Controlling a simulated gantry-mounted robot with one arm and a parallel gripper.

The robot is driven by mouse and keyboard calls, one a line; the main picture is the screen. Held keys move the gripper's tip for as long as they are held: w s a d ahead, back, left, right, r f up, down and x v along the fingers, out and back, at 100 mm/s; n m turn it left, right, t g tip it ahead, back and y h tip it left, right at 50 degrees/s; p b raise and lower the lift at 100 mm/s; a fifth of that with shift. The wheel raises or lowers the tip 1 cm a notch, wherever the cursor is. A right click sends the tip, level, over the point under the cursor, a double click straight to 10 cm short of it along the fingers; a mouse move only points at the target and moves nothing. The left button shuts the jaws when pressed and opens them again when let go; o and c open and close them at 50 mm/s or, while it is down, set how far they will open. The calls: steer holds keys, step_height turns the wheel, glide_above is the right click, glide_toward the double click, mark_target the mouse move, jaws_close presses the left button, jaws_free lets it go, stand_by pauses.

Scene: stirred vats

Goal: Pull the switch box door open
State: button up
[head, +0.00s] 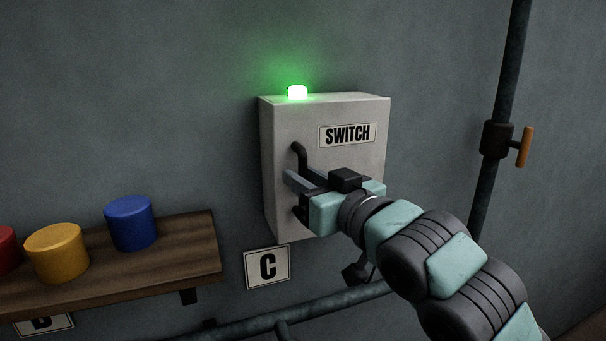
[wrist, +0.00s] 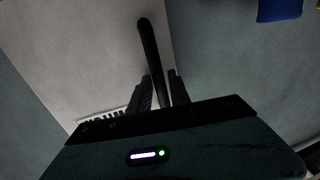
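The switch box (head: 360,160) is a pale grey box on the wall, with a "SWITCH" label on its front. Its door looks shut. A dark upright bar handle (head: 299,152) stands at the left of the front. My gripper (head: 303,179) is at the handle, reaching in from the right. In the wrist view the handle (wrist: 148,45) runs down between the two fingers of my gripper (wrist: 160,85). The fingers are close on either side of it; whether both press on it is not clear. The handle's middle is partly hidden by the gripper.
A green lamp (head: 298,92) glows on top of the box. A wooden shelf (head: 190,250) at the left holds blue (head: 130,223), yellow (head: 57,252) and red (head: 5,250) cylinders. A "C" sign (head: 267,267) hangs below the box. A pipe with an orange-handled valve (head: 497,140) is at the right.

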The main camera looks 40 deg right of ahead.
steer(key=shift+w, duration=0.1)
steer(key=shift+c, duration=0.2)
jaws_close()
stand_by(1.2)
